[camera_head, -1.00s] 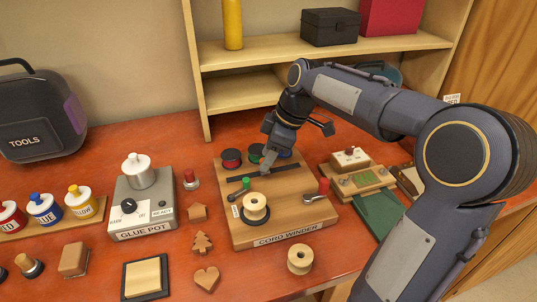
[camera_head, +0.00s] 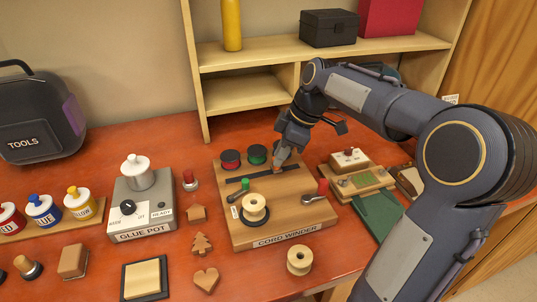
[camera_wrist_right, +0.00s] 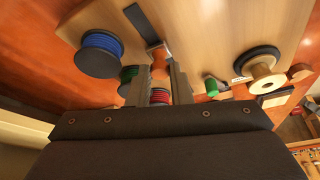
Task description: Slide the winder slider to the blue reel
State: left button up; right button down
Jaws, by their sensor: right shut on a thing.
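The cord winder (camera_head: 290,222) is a wooden board with a dark slot (camera_head: 236,185) across it. Red (camera_head: 230,159) and green (camera_head: 256,154) reels stand behind the slot. The blue reel is mostly hidden behind my right gripper (camera_head: 280,165) in the head view; it shows at the left in the right wrist view (camera_wrist_right: 98,52). My right gripper is shut on the small wooden slider (camera_wrist_right: 159,62) at the slot, close to the blue reel's position. Whether the slider is exactly level with that reel I cannot tell. My left gripper is not in view.
The glue pot (camera_head: 142,205) stands left. Another spool (camera_head: 299,261) lies in front. A shelf (camera_head: 320,48) rises behind.

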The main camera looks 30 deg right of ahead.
aim_at(296, 167)
jog(key=shift+s+d, duration=0.25)
jog(key=shift+d, duration=0.75)
jog(key=shift+s+d, duration=0.2)
jog(key=shift+d, duration=0.75)
jog(key=c, duration=1.3)
grip_release()
jog(key=shift+d, duration=0.1)
jog(key=shift+r, duration=0.1)
jog(key=p+v, duration=0.1)
jog(key=v, duration=0.6)
jog(key=shift+r, duration=0.35)
